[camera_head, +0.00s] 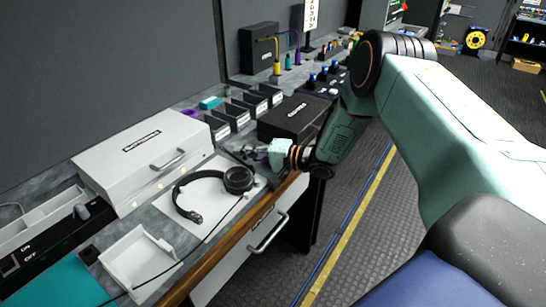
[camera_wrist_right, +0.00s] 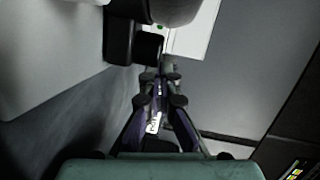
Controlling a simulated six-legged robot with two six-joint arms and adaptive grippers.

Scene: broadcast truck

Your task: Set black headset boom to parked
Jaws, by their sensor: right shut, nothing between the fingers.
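The black headset (camera_head: 205,175) lies on a white mat (camera_head: 215,223) on the counter, its band curving to the left. One round ear cup (camera_head: 239,180) is at its right end. I cannot clearly make out the boom or its position. My right gripper (camera_head: 250,153) is just behind and to the right of that ear cup, apart from it as far as I can tell. In the right wrist view the fingers (camera_wrist_right: 160,82) are shut and empty. A dark rounded part at the top of that view may be the headset. My left gripper is out of view.
A white case (camera_head: 140,158) with a handle stands left of the headset. A black box (camera_head: 293,118) is behind my gripper. A white tray (camera_head: 140,262) and a thin cable lie in front. A drawer handle (camera_head: 268,232) juts from the counter front; the floor at right is clear.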

